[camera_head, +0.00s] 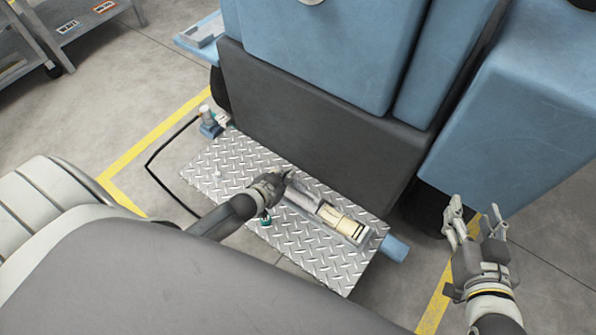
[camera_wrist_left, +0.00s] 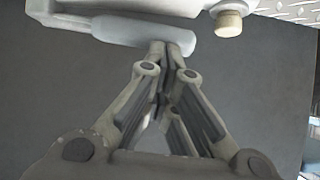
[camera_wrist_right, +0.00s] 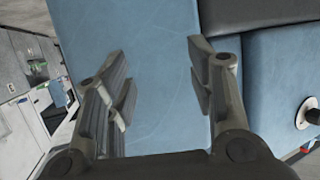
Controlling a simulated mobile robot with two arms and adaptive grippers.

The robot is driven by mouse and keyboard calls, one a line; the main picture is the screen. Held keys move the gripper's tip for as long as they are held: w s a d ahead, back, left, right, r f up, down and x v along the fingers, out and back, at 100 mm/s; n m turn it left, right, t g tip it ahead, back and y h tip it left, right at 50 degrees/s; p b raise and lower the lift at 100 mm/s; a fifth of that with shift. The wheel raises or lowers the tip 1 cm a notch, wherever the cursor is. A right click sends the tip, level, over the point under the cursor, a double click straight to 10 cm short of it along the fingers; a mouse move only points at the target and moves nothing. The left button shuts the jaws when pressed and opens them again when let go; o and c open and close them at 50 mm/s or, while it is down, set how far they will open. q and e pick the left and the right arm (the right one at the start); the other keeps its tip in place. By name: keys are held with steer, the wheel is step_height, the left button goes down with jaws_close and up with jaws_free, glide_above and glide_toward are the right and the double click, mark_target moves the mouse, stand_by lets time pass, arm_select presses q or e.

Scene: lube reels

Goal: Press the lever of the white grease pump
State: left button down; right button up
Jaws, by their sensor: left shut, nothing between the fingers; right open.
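In the left wrist view, the white grease pump's body (camera_wrist_left: 88,8) spans the top edge, with a pale rounded bar (camera_wrist_left: 140,30), likely its lever, below it. My left gripper (camera_wrist_left: 172,48) is shut and empty, its tips at the bar's lower edge; contact is hard to tell. In the head view, my left gripper (camera_head: 288,176) is over the metal plate beside a pale unit (camera_head: 340,221); my wrist hides part of that area. My right gripper (camera_head: 474,222) is open and empty at the right. In the right wrist view it faces a blue panel (camera_wrist_right: 155,60).
A diamond-pattern metal plate (camera_head: 235,160) lies in front of a dark grey panel (camera_head: 300,115) under large blue bodies (camera_head: 330,45). A small blue-and-white fitting (camera_head: 208,122) with a black hose (camera_head: 150,165) stands at its left end. Yellow floor lines (camera_head: 150,142) and bare floor surround it.

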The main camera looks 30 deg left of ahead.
arm_select(q)
steer(key=shift+a+f, duration=0.2)
arm_select(e)
steer(key=shift+s+f, duration=0.1)
steer(key=shift+f, duration=0.15)
arm_select(q)
steer(key=shift+r, duration=0.15)
steer(key=shift+s+r+p, duration=0.2)
steer(key=shift+r+p, duration=0.65)
steer(key=shift+p, duration=0.3)
arm_select(e)
steer(key=s+d+f+g+h+p, duration=0.1)
steer(key=s+d+f+g, duration=0.2)
steer(key=s+f+g, duration=0.35)
steer(key=s+d+f+g+h+p, duration=0.1)
steer(key=s+d+f+g+h, duration=0.2)
steer(key=s, duration=0.7)
arm_select(q)
steer(key=r+p+v, duration=0.1)
steer(key=p+v, duration=0.2)
steer(key=v, duration=0.8)
steer(key=shift+w+r+p, duration=0.25)
steer(key=shift+p, duration=0.15)
arm_select(e)
step_height(320, 180, down, 6)
steer(key=w+g+y, duration=0.1)
steer(key=shift+w+a+m, duration=0.25)
steer(key=shift+w+m, duration=0.05)
steer(key=shift+w, duration=0.05)
